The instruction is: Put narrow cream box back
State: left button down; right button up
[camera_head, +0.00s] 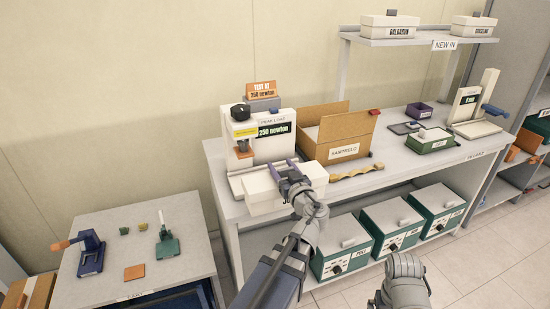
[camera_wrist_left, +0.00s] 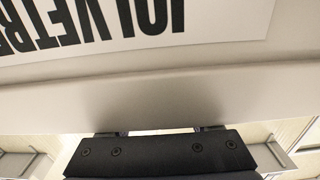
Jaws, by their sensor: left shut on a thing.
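The narrow cream box (camera_head: 262,200) is at the front left of the workbench, in front of the force tester. My left gripper (camera_head: 285,172) reaches over it from the front and is shut on it. In the left wrist view the box (camera_wrist_left: 150,90) fills most of the picture, with large black letters on a white label, upside down. Whether its underside touches the bench is hidden. Of my right arm only a grey link shows at the bottom; its gripper is out of view.
An open brown carton (camera_head: 344,130) and a wavy tan piece (camera_head: 357,172) lie to the right. Cream boxes (camera_head: 389,26) stand on the upper shelf (camera_head: 400,42). Green boxes (camera_head: 341,262) stand below. A side table (camera_head: 180,216) is at left.

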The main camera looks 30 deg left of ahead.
aim_at(286, 173)
pick_arm(q)
jog(key=shift+v, duration=1.75)
